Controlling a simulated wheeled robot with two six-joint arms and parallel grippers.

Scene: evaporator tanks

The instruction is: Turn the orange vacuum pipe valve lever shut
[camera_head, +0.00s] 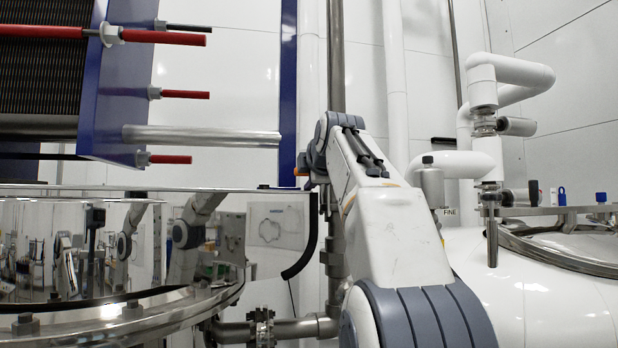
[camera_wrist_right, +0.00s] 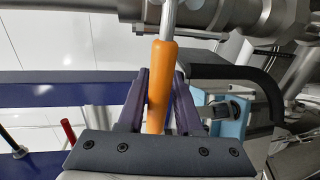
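The orange valve lever (camera_wrist_right: 160,80) fills the middle of the right wrist view, its sleeve running between two purple fingers. My right gripper (camera_wrist_right: 161,75) has a finger close against each side of the sleeve and looks shut on it. The lever's bare metal stem rises to the steel pipework (camera_wrist_right: 215,12) at the top. In the head view the right arm reaches away from me, and its wrist hides most of the gripper (camera_head: 306,168). A small orange spot (camera_head: 301,171) shows at its left edge. My left gripper is not in view.
A shiny steel tank (camera_head: 110,240) stands at left, reflecting the room. Red-tipped rods (camera_head: 180,94) stick out of a blue frame (camera_head: 110,85) above it. A white tank (camera_head: 540,290) with fittings stands at right. Vertical pipes (camera_head: 336,60) rise behind my arm.

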